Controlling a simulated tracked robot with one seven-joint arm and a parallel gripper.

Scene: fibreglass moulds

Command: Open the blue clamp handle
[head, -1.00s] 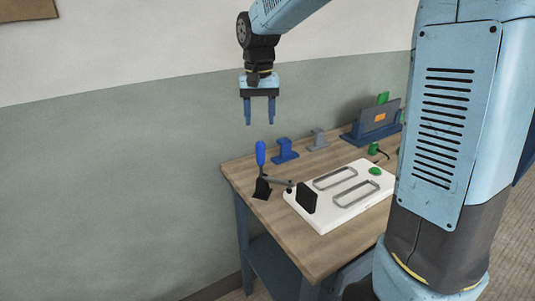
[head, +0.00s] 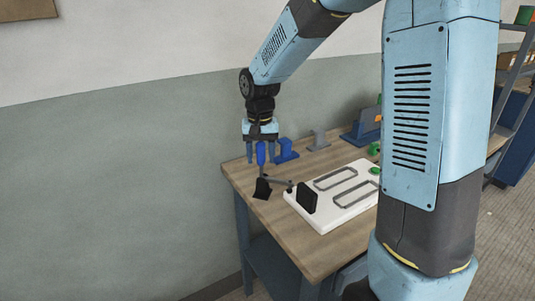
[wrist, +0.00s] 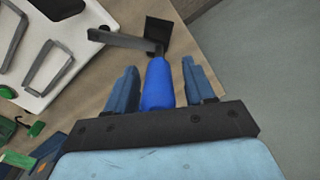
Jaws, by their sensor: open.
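My gripper (head: 262,160) is open and points down over the handle. In the wrist view the blue handle (wrist: 157,84) lies between my two open fingers (wrist: 160,85), with a gap visible on each side. The handle's top end is hidden behind the gripper body there.
A blue block-like stand (head: 286,150) and a grey one (head: 318,139) stand behind the clamp on the wooden table (head: 237,172). A larger blue fixture (head: 365,130) is farther back. The wall is behind; free room lies left of the table.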

